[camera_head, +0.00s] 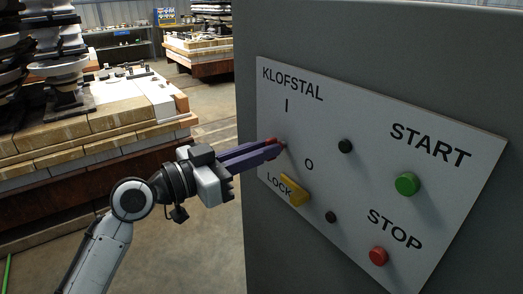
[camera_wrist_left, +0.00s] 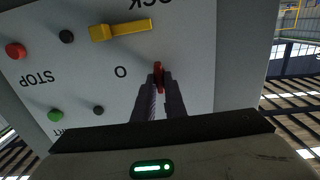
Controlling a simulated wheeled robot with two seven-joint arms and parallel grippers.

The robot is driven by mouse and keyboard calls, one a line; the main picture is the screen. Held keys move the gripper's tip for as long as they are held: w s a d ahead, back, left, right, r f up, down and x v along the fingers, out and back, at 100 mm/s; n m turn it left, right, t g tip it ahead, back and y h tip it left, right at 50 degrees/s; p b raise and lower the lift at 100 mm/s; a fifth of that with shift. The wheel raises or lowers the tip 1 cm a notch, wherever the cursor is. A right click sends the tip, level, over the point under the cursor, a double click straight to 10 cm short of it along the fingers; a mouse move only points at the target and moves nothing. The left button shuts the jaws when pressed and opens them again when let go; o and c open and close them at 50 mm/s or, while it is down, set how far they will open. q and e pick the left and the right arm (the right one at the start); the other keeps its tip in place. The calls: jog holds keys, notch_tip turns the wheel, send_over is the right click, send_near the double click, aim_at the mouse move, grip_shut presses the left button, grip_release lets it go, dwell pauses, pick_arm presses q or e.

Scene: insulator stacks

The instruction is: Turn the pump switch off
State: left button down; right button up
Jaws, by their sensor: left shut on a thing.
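The red switch handle (camera_head: 281,145) sits on the white panel (camera_head: 375,125) under the label KLOFSTAL, between the marks I and O. It also shows in the left wrist view (camera_wrist_left: 158,68), end towards the panel, between the fingertips. My left gripper (camera_head: 275,147) reaches in from the left and is shut on the red handle. The fingers hide most of the handle in the head view, so its exact angle is hard to tell there. No label reading "pump" shows. My right gripper is not in view.
A yellow lock handle (camera_head: 294,191) sits just below my left fingers. The green START button (camera_head: 407,184), red STOP button (camera_head: 379,256) and two black knobs (camera_head: 345,146) are to the right. Stacked insulators (camera_head: 62,75) on a wooden pallet stand behind my left arm.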

pick_arm(q)
jog(key=m+b, duration=0.3)
jog(key=m, duration=0.3)
jog(key=m+b, duration=0.4)
jog(key=m, duration=0.2)
jog(key=m+b, duration=0.3)
jog(key=m, duration=0.2)
jog(key=shift+s+d+f+m+b, duration=0.2)
jog(key=shift+f+m+b, duration=0.1)
jog(key=shift+m, duration=0.1)
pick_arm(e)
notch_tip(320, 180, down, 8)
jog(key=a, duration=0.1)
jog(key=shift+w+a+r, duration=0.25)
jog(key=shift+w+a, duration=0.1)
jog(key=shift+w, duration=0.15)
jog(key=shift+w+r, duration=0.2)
pick_arm(q)
jog(key=c, duration=1.8)
grip_release()
jog(key=shift+c, duration=0.2)
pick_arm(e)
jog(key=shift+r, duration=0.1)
